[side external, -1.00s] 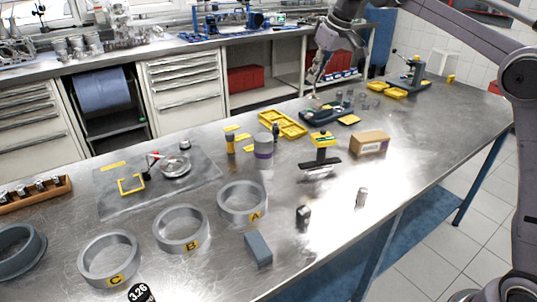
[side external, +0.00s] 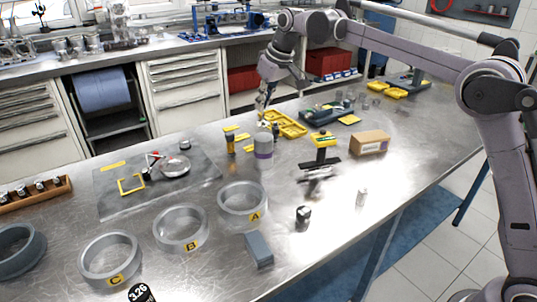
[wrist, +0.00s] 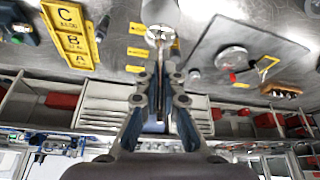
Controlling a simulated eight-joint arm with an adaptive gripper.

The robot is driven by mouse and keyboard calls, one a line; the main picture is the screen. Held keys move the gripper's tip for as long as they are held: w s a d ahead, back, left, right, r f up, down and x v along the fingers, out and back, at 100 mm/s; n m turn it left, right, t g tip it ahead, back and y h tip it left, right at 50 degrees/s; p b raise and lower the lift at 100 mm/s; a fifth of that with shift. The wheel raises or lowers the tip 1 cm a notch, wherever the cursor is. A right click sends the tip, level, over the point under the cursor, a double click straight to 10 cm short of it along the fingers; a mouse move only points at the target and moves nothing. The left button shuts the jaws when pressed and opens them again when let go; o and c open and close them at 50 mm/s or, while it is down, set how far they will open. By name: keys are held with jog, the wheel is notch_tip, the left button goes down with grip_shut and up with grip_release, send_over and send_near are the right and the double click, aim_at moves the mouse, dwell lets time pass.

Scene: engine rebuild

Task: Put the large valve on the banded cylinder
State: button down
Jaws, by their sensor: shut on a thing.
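My gripper (side external: 267,104) hangs above the bench behind the banded cylinder in the side view. In the wrist view its fingers (wrist: 160,73) are shut on the large valve (wrist: 159,34), a slim stem with a pale round head pointing away from the fingers. In the side view the valve is small and hard to make out. The banded cylinder (side external: 263,152) is grey with a purple band and stands upright on the bench. The valve appears apart from it. I cannot pick out the cylinder clearly in the wrist view.
An orange, dark-topped bottle (side external: 230,145) and a small dark part (side external: 276,130) stand close to the cylinder. A yellow tray (side external: 290,126) lies behind it. Ring A (side external: 242,203) is in front, and a black-and-yellow stand (side external: 322,150) is to the right.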

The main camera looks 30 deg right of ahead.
aim_at(263, 119)
jog(key=shift+f, duration=2)
jog(key=shift+f, duration=0.1)
jog(key=c, duration=1.5)
grip_release()
jog(key=v, duration=1.2)
jog(key=s+d+t, duration=0.1)
jog(key=s+d, duration=0.1)
jog(key=s, duration=0.7)
jog(key=s+d+f+m+t, duration=0.1)
jog(key=s+d+f, duration=0.1)
jog(key=s+f, duration=0.6)
jog(key=s+d+f+m+t+h, duration=0.1)
jog(key=s+d+f, duration=0.1)
jog(key=s+f, duration=0.7)
jog(key=s, duration=0.4)
jog(key=shift+s+m, duration=0.25)
jog(key=shift+m, duration=0.15)
